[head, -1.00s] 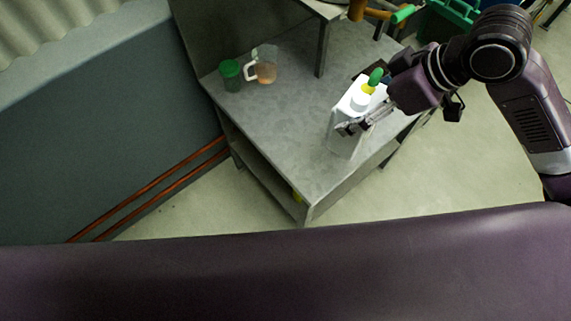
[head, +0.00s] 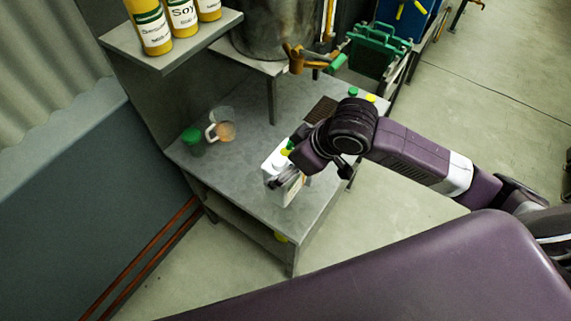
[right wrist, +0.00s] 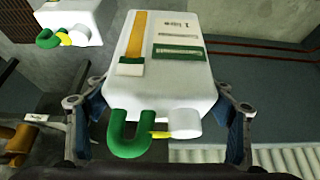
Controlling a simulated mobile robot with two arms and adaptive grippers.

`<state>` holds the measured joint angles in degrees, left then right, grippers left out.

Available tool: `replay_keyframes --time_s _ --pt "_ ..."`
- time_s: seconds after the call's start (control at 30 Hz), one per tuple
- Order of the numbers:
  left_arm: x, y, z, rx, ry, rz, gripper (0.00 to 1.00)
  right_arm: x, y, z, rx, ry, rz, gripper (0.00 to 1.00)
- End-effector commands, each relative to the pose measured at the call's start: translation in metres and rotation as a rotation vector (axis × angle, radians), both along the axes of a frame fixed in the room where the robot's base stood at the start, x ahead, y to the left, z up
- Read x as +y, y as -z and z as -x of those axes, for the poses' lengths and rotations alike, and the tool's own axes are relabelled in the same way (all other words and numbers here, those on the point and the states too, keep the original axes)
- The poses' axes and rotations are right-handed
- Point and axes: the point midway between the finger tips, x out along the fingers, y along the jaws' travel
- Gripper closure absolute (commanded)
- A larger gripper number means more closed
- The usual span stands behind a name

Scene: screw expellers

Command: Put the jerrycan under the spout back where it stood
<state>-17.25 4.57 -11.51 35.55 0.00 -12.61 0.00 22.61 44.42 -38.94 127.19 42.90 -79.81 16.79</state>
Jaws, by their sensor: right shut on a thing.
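A white jerrycan (head: 277,163) with a green handle and a white cap is over the grey metal bench, right of the glass jug. In the right wrist view the jerrycan (right wrist: 165,60) fills the middle between the fingers, its label with a yellow stripe facing up. My right gripper (head: 288,180) is shut on it. I cannot tell whether its base touches the bench. The brass spout (head: 293,58) with a green tap handle is further back. My left gripper is not in view.
A second white jerrycan (right wrist: 85,18) shows at upper left in the wrist view. A dark grate (head: 322,110) lies below the spout. Yellow bottles (head: 182,14) stand on a shelf.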

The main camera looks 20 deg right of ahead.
Motion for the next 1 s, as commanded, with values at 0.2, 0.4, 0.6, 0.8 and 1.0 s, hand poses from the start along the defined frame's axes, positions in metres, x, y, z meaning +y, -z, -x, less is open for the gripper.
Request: replay_keyframes --time_s 0.2,0.4,0.6,0.8,1.0 --pt "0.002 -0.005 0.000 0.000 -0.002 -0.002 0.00 0.001 0.048 0.000 -0.002 0.000 -0.003 0.83" --pt "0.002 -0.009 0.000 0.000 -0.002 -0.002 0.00 0.001 0.086 -0.001 -0.005 -0.001 -0.005 0.83" --pt "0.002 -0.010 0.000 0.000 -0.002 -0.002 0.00 0.001 0.103 -0.001 -0.007 -0.002 -0.004 0.83" --pt "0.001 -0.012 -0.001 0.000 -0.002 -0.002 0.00 0.001 0.123 -0.001 -0.005 -0.001 -0.003 0.83" --pt "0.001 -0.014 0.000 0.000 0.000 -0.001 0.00 0.001 0.144 -0.001 -0.006 -0.002 -0.004 0.83"
